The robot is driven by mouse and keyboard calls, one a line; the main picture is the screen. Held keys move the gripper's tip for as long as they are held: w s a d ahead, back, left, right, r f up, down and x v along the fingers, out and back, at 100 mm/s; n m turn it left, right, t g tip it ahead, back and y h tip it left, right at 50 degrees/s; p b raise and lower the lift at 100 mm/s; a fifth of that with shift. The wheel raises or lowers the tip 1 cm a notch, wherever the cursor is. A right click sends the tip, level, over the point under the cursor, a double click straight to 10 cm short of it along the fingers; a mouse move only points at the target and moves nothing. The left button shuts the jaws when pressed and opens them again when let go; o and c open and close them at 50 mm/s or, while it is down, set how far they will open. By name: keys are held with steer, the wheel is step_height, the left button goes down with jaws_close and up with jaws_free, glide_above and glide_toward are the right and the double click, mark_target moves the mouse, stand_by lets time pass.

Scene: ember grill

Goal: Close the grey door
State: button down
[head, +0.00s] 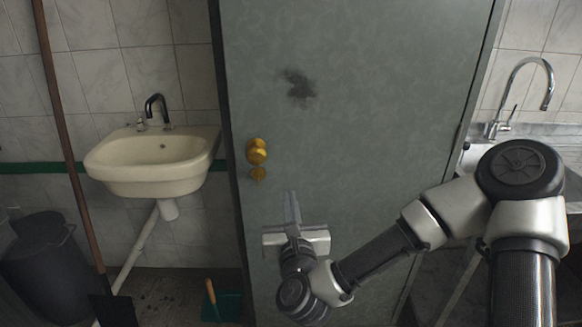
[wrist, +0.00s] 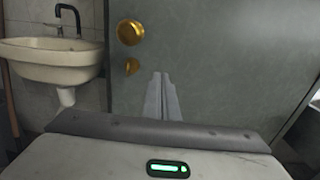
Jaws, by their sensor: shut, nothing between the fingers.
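The grey door (head: 370,110) fills the middle of the head view and has a dark smudge high on it. Its brass knob (head: 256,151) is near the left edge, with a smaller brass fitting below. My gripper (head: 291,200) is shut and empty, in front of the door, below and right of the knob. In the wrist view the shut fingers (wrist: 161,82) point at the door surface (wrist: 220,60), right of and below the knob (wrist: 130,32). I cannot tell whether the fingertips touch the door.
A cream washbasin (head: 150,165) hangs on the tiled wall at left. A dark bin (head: 45,265), a long-handled shovel (head: 72,150) and a green dustpan (head: 222,306) stand below and beside it. A metal sink with a tap (head: 545,85) is at right, behind the door.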

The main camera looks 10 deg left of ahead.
mark_target(284, 164)
steer(key=x, duration=1.3)
steer(key=shift+w+a+b, duration=0.15)
steer(key=shift+w+b, duration=0.15)
steer(key=shift+b, duration=0.1)
steer(key=shift+f, duration=0.1)
